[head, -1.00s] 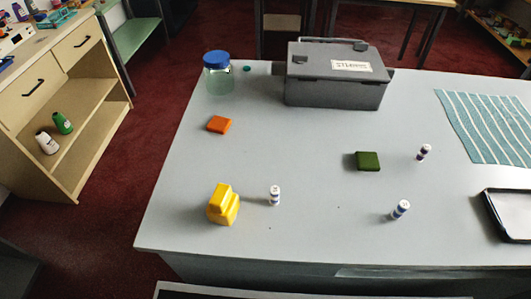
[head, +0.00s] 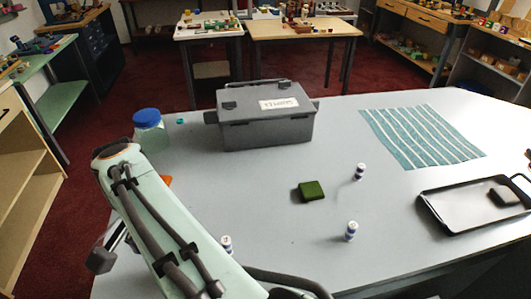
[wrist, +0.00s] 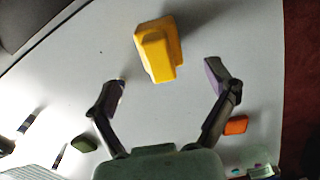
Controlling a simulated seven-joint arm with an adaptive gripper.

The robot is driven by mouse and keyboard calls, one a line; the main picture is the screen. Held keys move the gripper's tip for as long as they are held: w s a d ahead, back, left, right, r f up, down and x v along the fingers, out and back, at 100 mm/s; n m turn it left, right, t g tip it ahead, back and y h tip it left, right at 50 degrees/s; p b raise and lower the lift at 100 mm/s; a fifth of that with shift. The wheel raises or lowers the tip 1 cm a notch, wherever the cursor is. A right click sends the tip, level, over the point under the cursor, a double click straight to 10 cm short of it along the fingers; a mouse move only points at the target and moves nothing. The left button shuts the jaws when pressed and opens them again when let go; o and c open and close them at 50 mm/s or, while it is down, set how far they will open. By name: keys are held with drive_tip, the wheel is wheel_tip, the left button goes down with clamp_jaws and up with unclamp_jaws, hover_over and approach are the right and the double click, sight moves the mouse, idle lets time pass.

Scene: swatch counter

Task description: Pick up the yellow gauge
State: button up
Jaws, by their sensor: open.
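The yellow gauge (wrist: 158,48), a blocky stepped piece, sits on the pale counter in the wrist view. My gripper (wrist: 166,81) is open, its two fingers spread wide. The gauge lies just past the fingertips in the picture, roughly midway between their lines, and nothing is held. I cannot tell how high the fingers are above the counter. In the head view my arm covers the gauge and most of the gripper.
A green block (head: 311,191) and small striped vials (head: 352,231) stand right of my arm. An orange block (wrist: 235,125) is partly hidden in the head view.

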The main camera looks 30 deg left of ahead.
wheel_tip(320, 180, down, 6)
drive_tip(key=shift+f, duration=0.25)
drive_tip(key=shift+c, duration=0.3)
drive_tip(key=c, duration=1.3)
